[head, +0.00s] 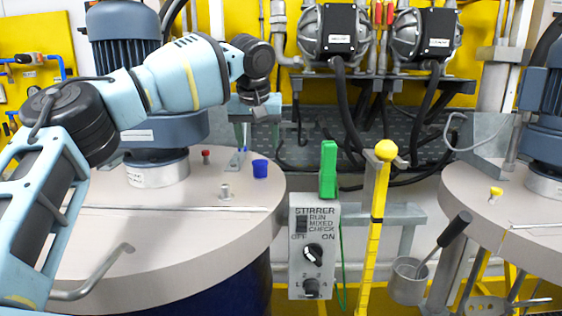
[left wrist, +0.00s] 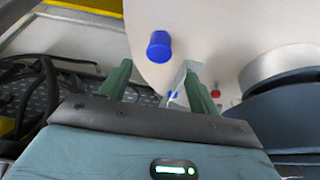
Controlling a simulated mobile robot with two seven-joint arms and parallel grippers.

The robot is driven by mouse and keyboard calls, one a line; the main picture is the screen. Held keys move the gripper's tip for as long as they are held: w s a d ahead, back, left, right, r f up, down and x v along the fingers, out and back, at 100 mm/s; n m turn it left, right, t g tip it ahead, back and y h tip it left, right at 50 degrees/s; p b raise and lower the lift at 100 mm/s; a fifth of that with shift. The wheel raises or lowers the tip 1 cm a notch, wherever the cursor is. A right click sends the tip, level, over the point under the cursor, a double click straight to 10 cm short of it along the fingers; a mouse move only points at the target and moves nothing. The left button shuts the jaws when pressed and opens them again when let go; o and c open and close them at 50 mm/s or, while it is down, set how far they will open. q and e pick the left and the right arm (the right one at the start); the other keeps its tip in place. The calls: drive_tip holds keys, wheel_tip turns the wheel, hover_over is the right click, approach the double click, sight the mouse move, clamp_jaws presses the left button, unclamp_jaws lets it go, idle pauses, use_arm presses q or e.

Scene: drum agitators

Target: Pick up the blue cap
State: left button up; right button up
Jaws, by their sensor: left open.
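The blue cap (head: 260,168) stands on the pale lid of the left drum, near its right rim. In the left wrist view the blue cap (left wrist: 159,46) lies beyond the fingertips, near the lid's edge. My left gripper (head: 241,136) hangs behind and slightly left of the cap in the head view, apart from it. In the left wrist view its two green fingers (left wrist: 157,80) are spread with nothing gripped. A small blue patch (left wrist: 173,95) shows between the fingers; I cannot tell what it is. My right gripper is not in view.
A red cap (head: 206,155) and a metal fitting (head: 226,192) stand on the same lid (head: 190,240), near a large motor (head: 160,130). A grey stirrer control box (head: 314,250) and a yellow post (head: 376,220) stand right of the drum. A bent handle (head: 95,275) lies front left.

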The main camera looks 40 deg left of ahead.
sight(260, 161)
use_arm(q)
drive_tip(key=shift+x, duration=0.95)
drive_tip(key=shift+p+x, duration=0.45)
drive_tip(key=shift+x, duration=2.3)
drive_tip(key=shift+d, duration=0.1)
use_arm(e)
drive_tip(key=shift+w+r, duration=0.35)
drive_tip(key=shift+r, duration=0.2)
use_arm(q)
drive_tip(key=c, duration=1.1)
drive_tip(key=shift+o, duration=0.2)
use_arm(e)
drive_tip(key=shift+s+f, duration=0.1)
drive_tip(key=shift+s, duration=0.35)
use_arm(q)
drive_tip(key=shift+r, duration=0.1)
